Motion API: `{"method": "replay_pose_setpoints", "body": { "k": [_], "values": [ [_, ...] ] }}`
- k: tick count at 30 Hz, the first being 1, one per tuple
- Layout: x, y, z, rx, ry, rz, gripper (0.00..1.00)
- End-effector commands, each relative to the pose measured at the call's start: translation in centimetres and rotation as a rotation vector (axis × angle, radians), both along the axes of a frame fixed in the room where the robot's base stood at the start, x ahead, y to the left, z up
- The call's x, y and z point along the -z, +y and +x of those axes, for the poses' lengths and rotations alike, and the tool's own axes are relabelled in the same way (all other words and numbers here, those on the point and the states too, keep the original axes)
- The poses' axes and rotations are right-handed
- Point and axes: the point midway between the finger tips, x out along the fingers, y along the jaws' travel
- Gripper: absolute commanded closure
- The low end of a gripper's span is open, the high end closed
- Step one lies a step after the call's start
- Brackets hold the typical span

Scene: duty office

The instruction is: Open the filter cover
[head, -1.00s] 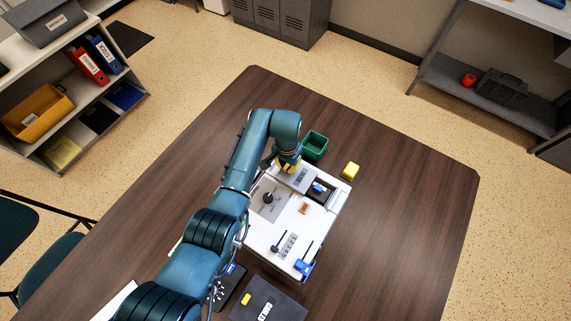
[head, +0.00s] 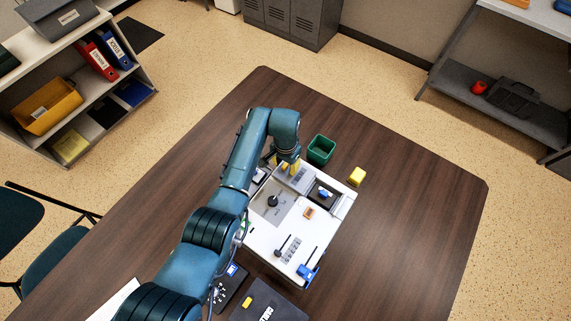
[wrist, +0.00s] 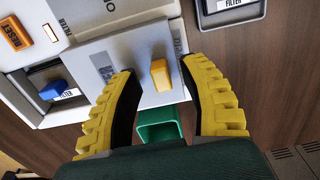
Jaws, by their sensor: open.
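The filter cover (wrist: 125,55) is a grey plate with a yellow knob (wrist: 160,75) on the white device. It also shows in the head view (head: 298,182). In the wrist view a recess beside the cover is uncovered and holds a blue part (wrist: 53,90); the head view also shows this blue part (head: 325,193). My gripper (wrist: 158,66) is open. Its yellow fingers stand on both sides of the knob, with a visible gap on each side. In the head view my gripper (head: 288,168) is over the cover's far end, and my wrist hides part of it.
A green bin (head: 320,149) and a yellow block (head: 357,177) stand beyond the device. An orange RESET button (wrist: 16,32) is on the device. A dark tray labelled FILTER (wrist: 230,10) lies beside it. The table's right side is clear.

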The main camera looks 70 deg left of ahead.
Motion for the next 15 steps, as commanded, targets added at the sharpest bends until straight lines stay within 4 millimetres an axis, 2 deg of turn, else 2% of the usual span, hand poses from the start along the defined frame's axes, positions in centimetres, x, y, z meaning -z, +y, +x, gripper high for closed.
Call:
{"method": "replay_pose_setpoints", "body": {
  "k": [5,9,15],
  "values": [
    [-3.0,0.1,0.1,0.000,-0.003,0.004,0.56],
    [-6.7,0.1,0.1,0.000,-0.003,0.004,0.56],
    [-10.6,0.0,0.1,0.001,-0.001,0.002,0.56]
  ]
}}
